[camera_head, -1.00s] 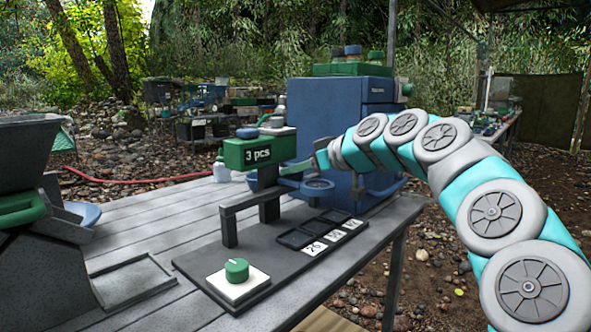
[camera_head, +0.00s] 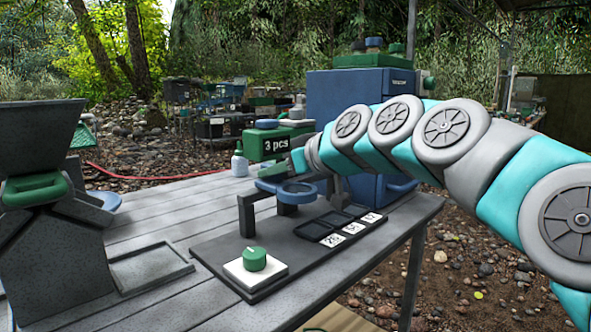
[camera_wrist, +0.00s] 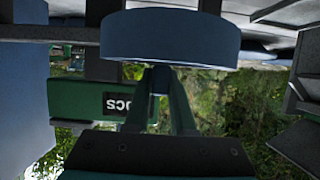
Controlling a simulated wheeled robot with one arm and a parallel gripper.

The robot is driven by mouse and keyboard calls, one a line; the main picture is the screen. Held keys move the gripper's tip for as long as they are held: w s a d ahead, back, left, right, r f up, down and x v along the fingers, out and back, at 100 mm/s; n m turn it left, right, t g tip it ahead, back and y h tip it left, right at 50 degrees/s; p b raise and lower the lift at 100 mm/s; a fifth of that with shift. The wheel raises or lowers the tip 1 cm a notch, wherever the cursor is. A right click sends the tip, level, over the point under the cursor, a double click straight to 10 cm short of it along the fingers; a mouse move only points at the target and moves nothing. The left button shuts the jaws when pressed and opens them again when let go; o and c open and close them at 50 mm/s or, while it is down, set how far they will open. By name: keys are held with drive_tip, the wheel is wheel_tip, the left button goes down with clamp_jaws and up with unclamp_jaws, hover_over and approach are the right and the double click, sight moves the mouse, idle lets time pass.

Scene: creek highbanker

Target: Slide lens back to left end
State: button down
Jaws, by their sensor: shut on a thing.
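The lens is a blue ring (camera_head: 297,192) on the dark rail (camera_head: 247,205) above the black panel. In the wrist view it is a blue disc (camera_wrist: 170,38) across the top. My gripper (camera_wrist: 161,82) is shut on a narrow dark stem just below that disc, between its two green fingers. In the head view my gripper (camera_head: 292,170) is at the lens, right of the rail's left post. The fingertips are hard to make out there. The lens stands to the right of the rail's left end.
A green knob (camera_head: 254,259) on a white plate is at the panel's front. Black compartments with number labels (camera_head: 333,240) lie right of the lens. A large blue cabinet (camera_head: 345,95) stands behind.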

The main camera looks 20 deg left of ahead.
sight(289, 194)
drive_tip(key=shift+s+a, duration=0.3)
drive_tip(key=shift+s, duration=0.35)
drive_tip(key=shift+s+a, duration=0.25)
drive_tip(key=shift+s, duration=0.35)
drive_tip(key=c, duration=0.8)
unclamp_jaws()
drive_tip(key=shift+s, duration=0.15)
drive_tip(key=shift+o, duration=0.2)
drive_tip(key=v, duration=0.8)
